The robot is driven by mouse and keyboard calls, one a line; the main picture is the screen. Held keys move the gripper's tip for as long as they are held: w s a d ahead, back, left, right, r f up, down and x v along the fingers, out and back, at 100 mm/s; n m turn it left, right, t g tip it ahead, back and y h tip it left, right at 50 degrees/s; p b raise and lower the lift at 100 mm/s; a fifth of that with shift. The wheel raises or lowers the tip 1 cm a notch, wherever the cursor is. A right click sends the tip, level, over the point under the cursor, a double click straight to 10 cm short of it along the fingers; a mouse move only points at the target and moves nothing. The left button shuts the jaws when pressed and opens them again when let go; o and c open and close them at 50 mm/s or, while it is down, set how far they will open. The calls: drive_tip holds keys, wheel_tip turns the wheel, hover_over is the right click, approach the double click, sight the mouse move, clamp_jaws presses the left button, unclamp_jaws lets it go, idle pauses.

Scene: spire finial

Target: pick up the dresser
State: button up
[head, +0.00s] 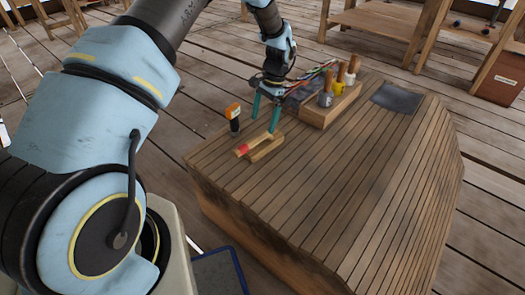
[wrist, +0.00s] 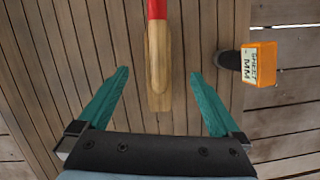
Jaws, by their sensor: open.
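The dresser, a wooden tool with a red end, lies on the plank-topped bench near its left corner in the head view (head: 264,149). In the wrist view the dresser (wrist: 158,58) runs upright down the middle, red part at the top edge. My gripper (head: 264,120) is open and empty, its green fingers pointing down just above the dresser. In the wrist view the fingers of my gripper (wrist: 158,74) stand one on each side of the dresser, with a gap on both sides. The head view does not show clearly whether the fingertips reach its height.
An orange-topped tool with a dark shaft (head: 233,114) stands left of my gripper; its labelled head (wrist: 262,64) shows at right in the wrist view. A wooden rack (head: 320,115) holds several handled tools behind. A dark sheet (head: 397,98) lies farther right. The bench's front planks (head: 330,200) are clear.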

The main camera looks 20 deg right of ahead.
sight(258, 147)
drive_tip(key=x, duration=1)
drive_tip(key=shift+s+a+f+b, duration=0.15)
drive_tip(key=shift+s+f+b, duration=0.1)
drive_tip(key=shift+b, duration=0.05)
drive_tip(key=c, duration=1.6)
